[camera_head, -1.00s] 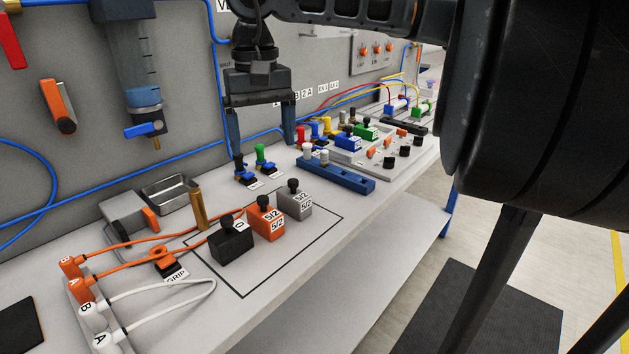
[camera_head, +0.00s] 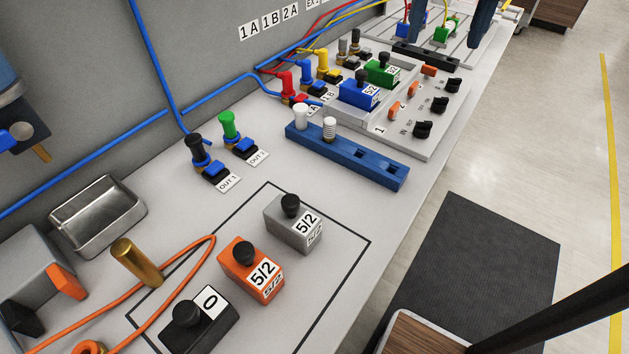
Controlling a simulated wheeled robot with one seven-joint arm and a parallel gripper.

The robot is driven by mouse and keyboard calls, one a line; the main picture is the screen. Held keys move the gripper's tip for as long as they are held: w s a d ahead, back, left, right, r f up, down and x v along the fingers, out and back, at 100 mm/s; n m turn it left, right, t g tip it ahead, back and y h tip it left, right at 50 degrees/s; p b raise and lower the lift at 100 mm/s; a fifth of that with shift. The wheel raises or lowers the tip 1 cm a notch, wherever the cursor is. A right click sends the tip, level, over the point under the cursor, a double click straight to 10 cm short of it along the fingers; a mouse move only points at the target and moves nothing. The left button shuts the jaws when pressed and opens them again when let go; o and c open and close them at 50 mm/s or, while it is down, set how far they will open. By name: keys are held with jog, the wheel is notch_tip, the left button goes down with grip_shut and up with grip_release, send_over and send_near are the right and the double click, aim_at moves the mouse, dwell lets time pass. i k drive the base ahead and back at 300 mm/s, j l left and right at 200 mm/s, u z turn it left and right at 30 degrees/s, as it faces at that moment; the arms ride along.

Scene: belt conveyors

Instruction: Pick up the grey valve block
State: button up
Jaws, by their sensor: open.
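The grey valve block (camera_head: 292,225) stands on the bench inside a black outlined area. It has a black knob on top and a white 5/2 label. An orange 5/2 block (camera_head: 250,271) and a black block (camera_head: 197,325) marked 0 stand in a row with it toward the lower left.
A blue rail (camera_head: 346,155) with two white plugs lies behind the grey block. A valve panel (camera_head: 400,110) with blue and green blocks stands beyond. A metal tray (camera_head: 98,216), a brass post (camera_head: 136,262) and an orange hose lie left. The bench edge drops off at right.

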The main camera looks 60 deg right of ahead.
aim_at(285, 218)
jog(key=k+j+u, duration=0.1)
jog(key=j, duration=0.4)
jog(key=k+j+u, duration=0.1)
jog(key=j, duration=0.35)
jog(key=k+j+u, duration=0.1)
jog(key=j, duration=0.4)
